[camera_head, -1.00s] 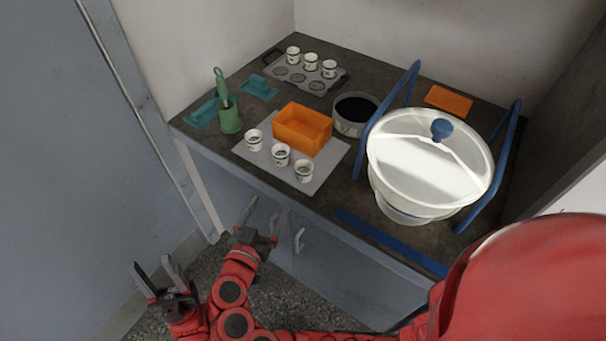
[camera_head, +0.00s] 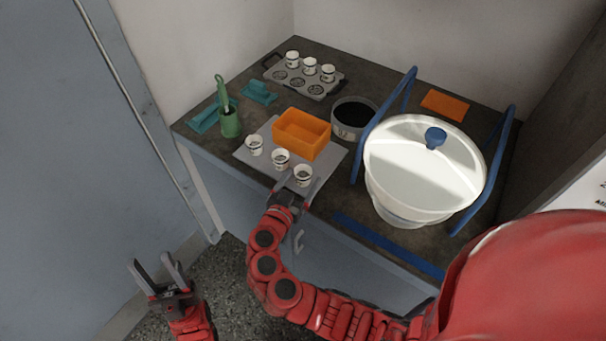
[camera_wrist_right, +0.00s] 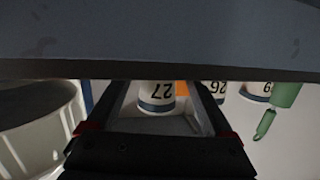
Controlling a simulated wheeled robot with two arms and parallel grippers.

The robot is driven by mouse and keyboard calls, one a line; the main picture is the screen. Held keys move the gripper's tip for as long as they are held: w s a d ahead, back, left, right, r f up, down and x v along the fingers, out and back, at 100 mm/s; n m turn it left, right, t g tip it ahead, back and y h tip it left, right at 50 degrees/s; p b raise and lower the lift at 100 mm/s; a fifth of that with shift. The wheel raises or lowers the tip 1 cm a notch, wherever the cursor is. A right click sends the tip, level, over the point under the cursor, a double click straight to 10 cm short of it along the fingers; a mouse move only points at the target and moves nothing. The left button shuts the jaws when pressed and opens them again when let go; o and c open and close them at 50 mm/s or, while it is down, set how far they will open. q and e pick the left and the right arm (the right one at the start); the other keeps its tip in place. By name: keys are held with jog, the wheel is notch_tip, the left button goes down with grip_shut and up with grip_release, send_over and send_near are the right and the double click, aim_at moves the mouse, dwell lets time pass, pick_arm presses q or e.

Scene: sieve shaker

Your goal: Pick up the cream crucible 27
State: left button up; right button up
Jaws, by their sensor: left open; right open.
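The cream crucible 27 (camera_head: 303,175) is the nearest of the three on the light grey mat (camera_head: 325,172), at the mat's front. In the right wrist view it (camera_wrist_right: 157,100) stands between my fingers, with its "27" inverted and a blue band; a dark bench edge hides part of it. My right gripper (camera_head: 297,187) is open at the mat's front edge, its fingers pointing at crucible 27. Contact cannot be told. My left gripper (camera_head: 151,261) is open and empty, low at the left, away from the bench.
Two similar crucibles (camera_head: 281,158) (camera_head: 254,145) stand left of it, and an orange box (camera_head: 301,135) behind.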

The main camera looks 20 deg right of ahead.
aim_at(305, 173)
jog(key=x, duration=0.1)
jog(key=p+x, duration=0.1)
jog(key=x, duration=0.1)
jog(key=shift+w+d+r, duration=0.2)
jog(key=shift+d+r, duration=0.05)
jog(key=shift+d, duration=0.15)
jog(key=shift+w+f, duration=0.15)
grip_shut()
